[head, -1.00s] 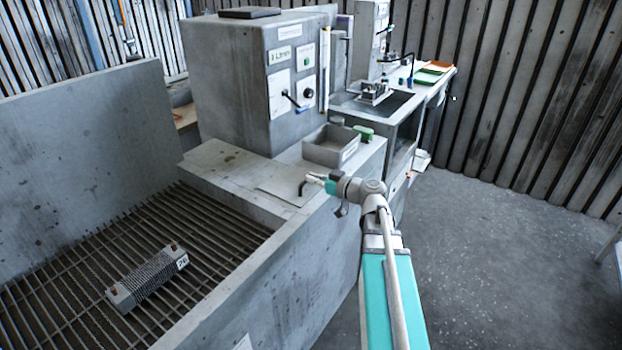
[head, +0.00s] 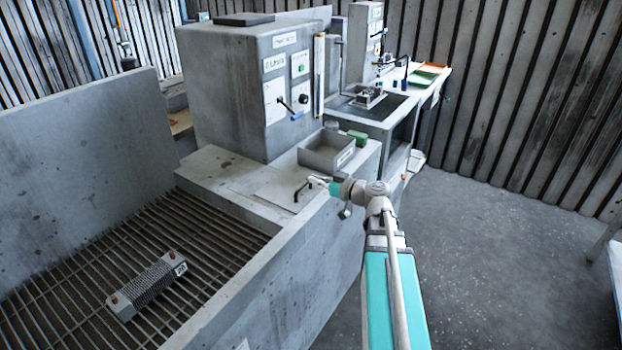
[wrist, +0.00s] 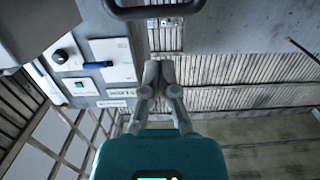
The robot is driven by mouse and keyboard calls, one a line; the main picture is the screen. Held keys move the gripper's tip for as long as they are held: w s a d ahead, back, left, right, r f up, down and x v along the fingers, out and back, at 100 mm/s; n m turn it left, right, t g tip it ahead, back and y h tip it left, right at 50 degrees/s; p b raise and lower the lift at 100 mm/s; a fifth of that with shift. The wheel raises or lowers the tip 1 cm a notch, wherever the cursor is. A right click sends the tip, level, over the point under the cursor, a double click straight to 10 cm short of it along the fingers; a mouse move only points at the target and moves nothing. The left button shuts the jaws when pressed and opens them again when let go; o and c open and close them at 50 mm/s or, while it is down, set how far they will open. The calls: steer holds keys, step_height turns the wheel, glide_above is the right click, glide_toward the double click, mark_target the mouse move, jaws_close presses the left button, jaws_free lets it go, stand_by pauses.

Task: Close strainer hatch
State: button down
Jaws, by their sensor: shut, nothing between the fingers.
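The hatch looks like a pale flat plate (head: 274,193) on the concrete ledge, with a dark bent handle (head: 301,191) at its right side. The plate appears to lie flat or nearly so; a small gap at its edge cannot be told. My gripper (head: 314,181) is just right of the handle, above the ledge, its fingers together and empty. In the wrist view the shut fingers (wrist: 159,68) point toward a dark bar (wrist: 155,11) at the top edge, which looks like the handle. The bar is apart from the fingertips.
An open grey tray (head: 326,153) and a green block (head: 357,137) sit behind the plate. A grey control cabinet (head: 225,90) stands beyond. A ribbed block (head: 147,286) lies on the slatted grate (head: 90,255) at left. Floor (head: 490,250) at right is clear.

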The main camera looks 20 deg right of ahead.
steer(key=s+d+f+b, duration=0.3)
steer(key=s+f, duration=0.1)
steer(key=s, duration=0.1)
steer(key=shift+s+d+b, duration=0.3)
steer(key=shift+d+b, duration=0.05)
stand_by(0.6)
